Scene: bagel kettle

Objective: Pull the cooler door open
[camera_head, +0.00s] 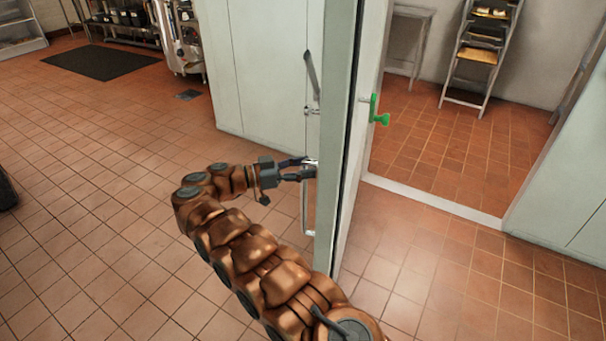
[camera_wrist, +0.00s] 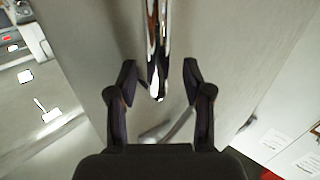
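The cooler door (camera_head: 338,120) is a tall pale panel seen nearly edge-on in the head view. It stands swung out from the doorway, which shows open on the right. Its chrome pull handle (camera_head: 306,212) is on the left face. My gripper (camera_head: 303,168) is at the upper part of this handle. In the wrist view, the handle (camera_wrist: 156,40) runs down between the two dark fingers of my gripper (camera_wrist: 159,68). The fingers are spread, with visible gaps on both sides of the handle. Any contact deeper in is hidden.
A green release knob (camera_head: 378,114) sticks out from the door's other side. A low sill (camera_head: 435,202) crosses the doorway. A rack (camera_head: 480,55) stands inside the cooler. The tiled floor (camera_head: 80,220) on the left is mostly clear, with a dark mat (camera_head: 100,62) further back.

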